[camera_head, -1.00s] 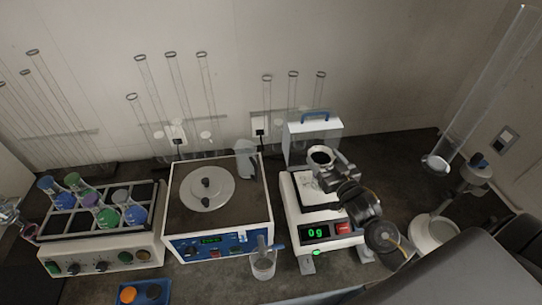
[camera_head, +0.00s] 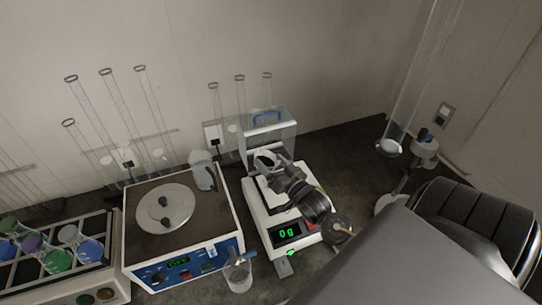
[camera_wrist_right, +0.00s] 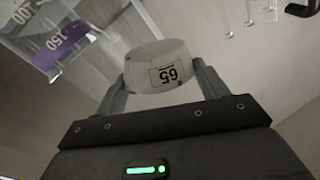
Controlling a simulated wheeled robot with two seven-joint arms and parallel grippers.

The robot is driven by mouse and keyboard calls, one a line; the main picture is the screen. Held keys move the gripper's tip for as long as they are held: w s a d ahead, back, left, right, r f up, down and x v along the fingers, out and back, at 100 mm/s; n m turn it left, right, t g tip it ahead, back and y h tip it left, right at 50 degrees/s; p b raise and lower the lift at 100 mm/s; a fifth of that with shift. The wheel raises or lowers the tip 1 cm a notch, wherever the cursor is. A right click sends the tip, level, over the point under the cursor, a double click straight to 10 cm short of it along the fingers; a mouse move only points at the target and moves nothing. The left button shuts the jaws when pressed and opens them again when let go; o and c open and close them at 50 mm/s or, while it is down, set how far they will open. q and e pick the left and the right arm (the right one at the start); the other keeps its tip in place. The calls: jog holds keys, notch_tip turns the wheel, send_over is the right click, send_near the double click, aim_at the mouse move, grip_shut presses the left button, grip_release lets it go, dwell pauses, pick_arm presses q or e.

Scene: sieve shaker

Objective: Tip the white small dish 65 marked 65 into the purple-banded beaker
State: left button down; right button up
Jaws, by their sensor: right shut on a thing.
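In the right wrist view, my right gripper (camera_wrist_right: 160,85) is shut on the white small dish 65 (camera_wrist_right: 152,58), whose label 65 appears upside down. In the head view, that gripper (camera_head: 269,164) holds the dish (camera_head: 264,156) over the rear of the balance. The dish's contents cannot be made out. My left gripper is out of view.
A clear beaker (camera_head: 237,275) stands in front. A flask rack (camera_head: 105,255) is at far left.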

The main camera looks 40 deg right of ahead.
jog(key=m+b, duration=0.2)
jog(key=m, duration=0.1)
jog(key=d+m+t+h+b, duration=0.1)
jog(key=m+b, duration=0.1)
jog(key=m, duration=0.1)
jog(key=m+t+h+b, duration=0.1)
jog(key=m+b, duration=0.2)
jog(key=shift+s+d+r, duration=0.15)
jog(key=shift+s+d, duration=0.2)
jog(key=shift+d, duration=0.05)
jog(key=d+m+h, duration=0.1)
jog(key=m, duration=0.3)
jog(key=d+m+h, duration=0.1)
jog(key=m+h, duration=0.1)
jog(key=m, duration=0.2)
jog(key=s+d+m+g+h, duration=0.1)
jog(key=m+h, duration=0.1)
jog(key=m, duration=0.2)
jog(key=shift+d+f+m+b, duration=0.1)
jog(key=shift+f+m+b, duration=0.15)
jog(key=shift+m+b, duration=0.05)
jog(key=n, duration=0.2)
jog(key=a+n+y+p, duration=0.1)
jog(key=r+n+t+y+p, duration=0.1)
jog(key=n, duration=0.1)
jog(key=shift+w+a+n, duration=0.15)
jog(key=shift+w+n, duration=0.05)
jog(key=shift+n, duration=0.1)
